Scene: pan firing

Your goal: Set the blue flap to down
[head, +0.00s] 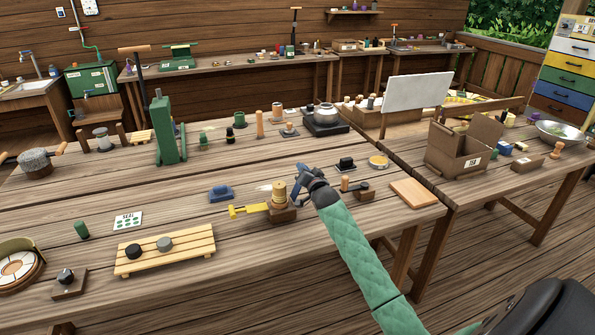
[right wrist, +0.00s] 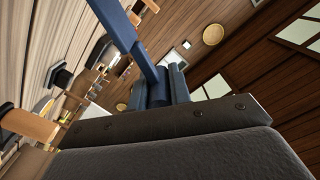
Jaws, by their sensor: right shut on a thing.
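The blue flap (head: 298,190) shows as a narrow blue piece beside the brass cylinder (head: 278,194) on a small wooden block. It stands tilted, rising from near the block toward my right gripper (head: 304,176). The right gripper is shut on it. In the right wrist view, a long blue bar that looks like the flap (right wrist: 122,30) runs from the top edge down to the fingers (right wrist: 165,85). Its hinge end is hard to make out. A yellow handle (head: 246,210) sticks out left of the block. My left gripper is not in view.
A blue block-like object (head: 221,193) lies left of the brass cylinder. A black-knobbed block (head: 345,164), a wooden-handled block (head: 357,186) and a flat board (head: 413,194) stand to the right. A yellow slatted rack (head: 190,257) lies in front.

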